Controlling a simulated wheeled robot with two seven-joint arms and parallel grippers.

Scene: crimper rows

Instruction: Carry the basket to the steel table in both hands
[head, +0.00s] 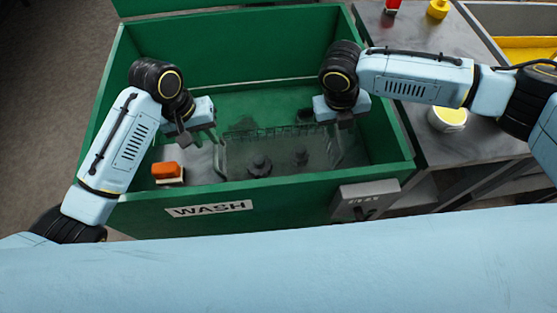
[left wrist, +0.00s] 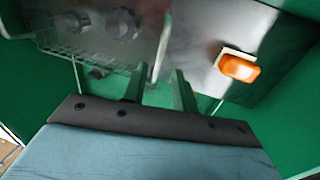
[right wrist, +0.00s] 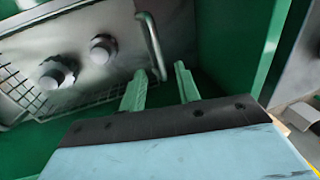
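The wire basket (head: 228,163) sits low inside the green wash tub (head: 262,193), with dark round parts (head: 260,166) in it. It has an upright handle at each end. My left gripper (head: 183,138) is above the basket's left end. In the left wrist view its fingers (left wrist: 158,88) are apart, with the handle (left wrist: 160,55) just ahead of the gap. My right gripper (head: 344,122) is above the right end. In the right wrist view its fingers (right wrist: 160,85) are apart, with the other handle (right wrist: 151,42) at the gap. Neither visibly grips. The steel table (head: 470,150) stands right of the tub.
An orange and white brush (head: 167,171) lies in the tub's left front corner. On the steel table are a yellow-topped round container (head: 448,117), a yellow object (head: 437,9) and a red one (head: 392,6). The tub's walls rise around the basket. A grey box (head: 365,198) is on its front.

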